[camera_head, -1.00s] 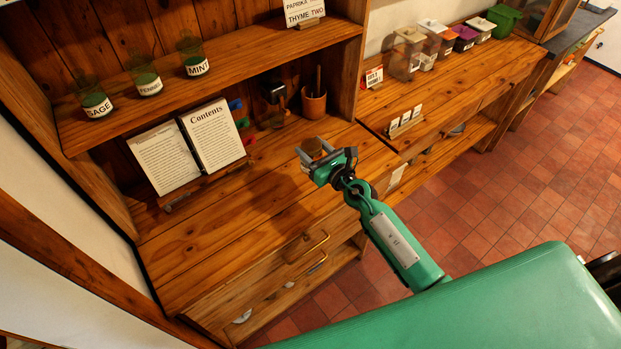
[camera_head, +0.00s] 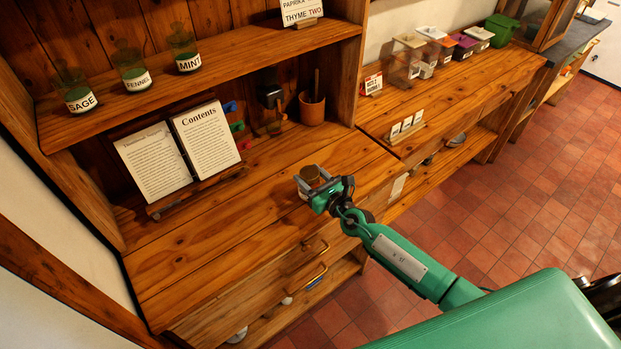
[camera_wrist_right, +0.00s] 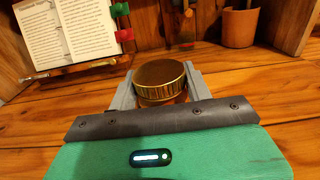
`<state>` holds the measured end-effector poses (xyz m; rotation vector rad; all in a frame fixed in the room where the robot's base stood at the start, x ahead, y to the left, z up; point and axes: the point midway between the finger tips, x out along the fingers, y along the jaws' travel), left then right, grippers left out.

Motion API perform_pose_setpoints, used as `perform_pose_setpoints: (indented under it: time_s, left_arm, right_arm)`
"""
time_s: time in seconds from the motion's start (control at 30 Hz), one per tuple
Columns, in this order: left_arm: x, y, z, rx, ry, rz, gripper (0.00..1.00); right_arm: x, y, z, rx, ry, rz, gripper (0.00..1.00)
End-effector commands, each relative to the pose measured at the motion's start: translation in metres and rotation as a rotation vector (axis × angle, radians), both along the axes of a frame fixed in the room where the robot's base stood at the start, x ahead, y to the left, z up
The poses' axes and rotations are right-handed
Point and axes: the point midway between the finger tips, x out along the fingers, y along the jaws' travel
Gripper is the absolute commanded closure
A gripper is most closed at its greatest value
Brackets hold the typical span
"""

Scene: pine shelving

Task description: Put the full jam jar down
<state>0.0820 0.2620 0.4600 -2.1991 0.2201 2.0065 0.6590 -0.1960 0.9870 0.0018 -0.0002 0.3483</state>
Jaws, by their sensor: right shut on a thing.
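The jam jar (camera_head: 310,174) is held between the fingers of my right gripper (camera_head: 309,183), over the wooden counter (camera_head: 230,230) near its front right part. In the right wrist view its round gold lid (camera_wrist_right: 160,74) shows between the two grey fingers of the gripper (camera_wrist_right: 158,92). The jar's body and base are mostly hidden by the gripper, so I cannot tell whether it touches the counter or how full it is. My left gripper is not in view.
An open book on a stand (camera_head: 180,155) is at the counter's back left. A terracotta pot (camera_head: 312,108) stands at the back right. Several labelled jars (camera_head: 187,50) line the shelf above. A small card holder (camera_head: 405,129) sits to the right. The counter's middle is clear.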

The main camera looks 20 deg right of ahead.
Motion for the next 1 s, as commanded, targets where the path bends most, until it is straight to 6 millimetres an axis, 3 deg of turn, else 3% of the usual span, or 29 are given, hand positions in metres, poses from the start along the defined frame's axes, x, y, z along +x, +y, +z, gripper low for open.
perform_pose_setpoints:
  time_s: [0.23,0.27,0.37,0.77,1.0]
  left_arm:
    - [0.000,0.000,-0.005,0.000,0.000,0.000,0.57]
    - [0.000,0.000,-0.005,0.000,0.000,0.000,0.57]
    - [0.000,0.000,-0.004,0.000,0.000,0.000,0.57]
    - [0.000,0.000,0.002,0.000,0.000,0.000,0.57]
    - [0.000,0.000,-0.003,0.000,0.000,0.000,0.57]
  right_arm:
    - [0.000,0.000,-0.004,0.001,-0.002,0.000,0.84]
    - [0.000,0.000,-0.004,0.000,0.000,0.000,0.48]
    - [0.000,0.000,-0.003,0.000,0.000,0.000,0.29]
    - [0.000,0.000,0.002,0.000,0.000,0.000,0.28]
    - [-0.032,-0.012,-0.001,-0.001,0.002,0.000,0.28]
